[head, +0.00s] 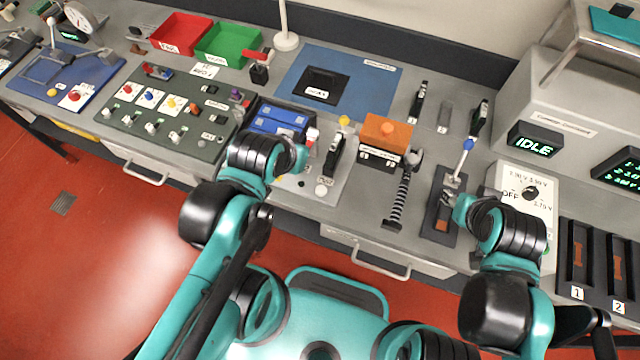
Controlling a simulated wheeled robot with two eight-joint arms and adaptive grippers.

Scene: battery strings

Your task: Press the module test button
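I see no readable label naming the module test button. Candidates are a white round knob (321,190) and a small green spot (301,183) on the light grey plate (330,172) in the middle. A blue module (278,118) sits at that plate's left end. My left gripper (300,155) is over the plate beside the blue module, mostly hidden behind its own wrist. My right gripper (449,197) is at a black tray (439,222) with an orange-brown piece, below a blue-knobbed lever (467,146). Its fingers are too small to tell open from shut.
A black lever clamp (335,155) and an orange block (387,131) stand right of the module. A black coiled-handle tool (402,190) lies between the grippers. A dial box (527,195), an IDLE display (534,143) and numbered slots (597,265) are at right. Red and green bins (222,45) stand behind.

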